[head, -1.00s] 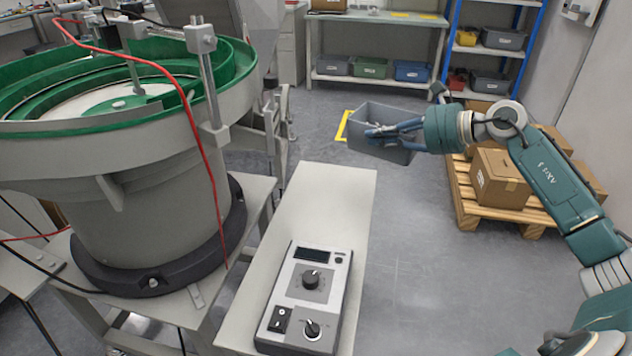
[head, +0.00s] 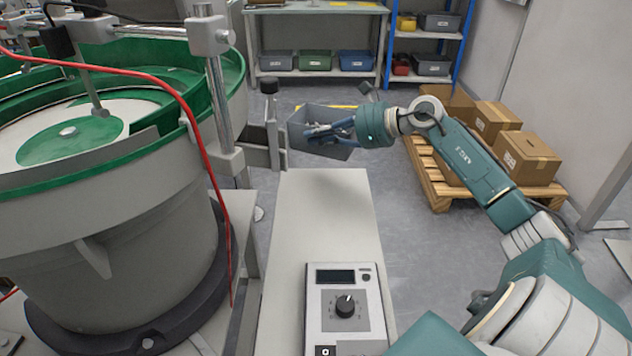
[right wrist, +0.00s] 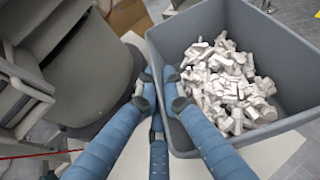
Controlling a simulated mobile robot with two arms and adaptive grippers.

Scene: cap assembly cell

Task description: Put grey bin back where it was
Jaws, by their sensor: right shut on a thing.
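The grey bin (head: 338,151) is in the head view, just past the far end of the narrow grey table. My right gripper (head: 322,133) is shut on it, with the arm reaching in from the right. In the right wrist view the bin (right wrist: 285,45) holds many small pale parts. There the blue fingers of the right gripper (right wrist: 158,88) straddle the bin's near wall, one inside and the others outside. The bin looks held off the floor; its underside is hidden. My left gripper is not in view.
The narrow table (head: 325,215) carries a control box (head: 347,300). A green and grey bowl feeder (head: 120,220) stands left. A yellow floor marking (head: 345,106) shows behind the bin. A pallet (head: 432,185) with cartons (head: 527,158) stands right. Shelves with bins (head: 315,61) are behind.

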